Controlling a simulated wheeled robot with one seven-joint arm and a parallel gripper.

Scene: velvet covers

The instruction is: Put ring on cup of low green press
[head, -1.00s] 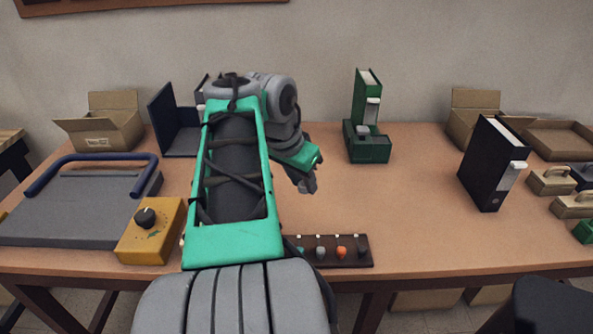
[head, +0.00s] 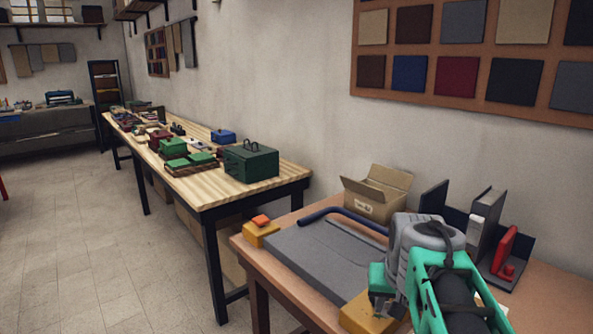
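My gripper (head: 381,306) is in the lower right of the head view, low over a yellow box at the near edge of the brown table. Its fingers are small and partly merged with the box behind, so I cannot tell whether they are open or hold anything. No ring can be made out. Small low green pieces (head: 190,160) stand on the long table to the left, in front of a dark green box with handles (head: 251,163). They are too small to tell whether one is the low green press or has a cup.
The brown table holds a grey board with a blue bar (head: 322,257), yellow boxes (head: 260,234), an open carton (head: 375,192), a grey binder (head: 484,228) and a red upright piece (head: 506,256). The long wooden table (head: 222,199) stands left. The tiled floor (head: 95,262) is clear.

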